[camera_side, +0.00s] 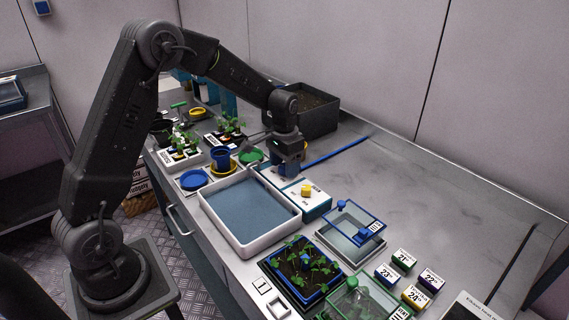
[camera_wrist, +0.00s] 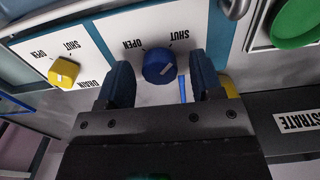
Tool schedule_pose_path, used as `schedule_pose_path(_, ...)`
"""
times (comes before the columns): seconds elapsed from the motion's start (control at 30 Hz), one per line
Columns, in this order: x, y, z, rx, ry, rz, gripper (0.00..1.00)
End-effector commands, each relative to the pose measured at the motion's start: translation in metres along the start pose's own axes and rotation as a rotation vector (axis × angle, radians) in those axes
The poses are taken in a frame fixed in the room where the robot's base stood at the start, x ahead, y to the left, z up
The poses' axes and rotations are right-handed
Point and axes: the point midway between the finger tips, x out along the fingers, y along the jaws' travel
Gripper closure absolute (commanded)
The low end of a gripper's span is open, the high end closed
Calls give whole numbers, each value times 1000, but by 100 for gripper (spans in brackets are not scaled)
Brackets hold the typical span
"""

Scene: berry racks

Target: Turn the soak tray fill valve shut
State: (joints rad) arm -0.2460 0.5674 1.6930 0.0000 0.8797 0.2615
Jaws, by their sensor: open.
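The blue valve knob (camera_wrist: 159,66) sits on a white panel (camera_wrist: 110,35) in the wrist view. Its face carries a short white pointer mark, and OPEN and SHUT are printed beside it, upside down in this view. My gripper (camera_wrist: 162,78) is open, with one finger on each side of the knob; I cannot tell whether they touch it. In the side view my gripper (camera_side: 290,165) is low over the back end of the valve box (camera_side: 316,206) and hides the blue knob. The white soak tray (camera_side: 272,243) with blue-grey liquid stands beside the box.
A yellow knob (camera_wrist: 64,72) labelled DRAIN is beside the blue one, and shows in the side view (camera_side: 306,190). A blue-framed lidded case (camera_side: 354,220), seedling tray (camera_side: 300,268) and number blocks (camera_side: 404,260) stand at right. Pots and a dark bin (camera_side: 318,118) are behind.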

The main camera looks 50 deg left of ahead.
Motion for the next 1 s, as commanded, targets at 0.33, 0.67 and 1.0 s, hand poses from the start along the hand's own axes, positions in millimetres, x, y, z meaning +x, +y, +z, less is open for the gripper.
schedule_pose_path(0.33, -36, 0, -1, 0, 5, -1, 40)
schedule_pose_path(0.67, -108, 0, -1, 0, 5, -1, 40)
schedule_pose_path(1.0, -138, 0, 0, 0, 1, 0, 40)
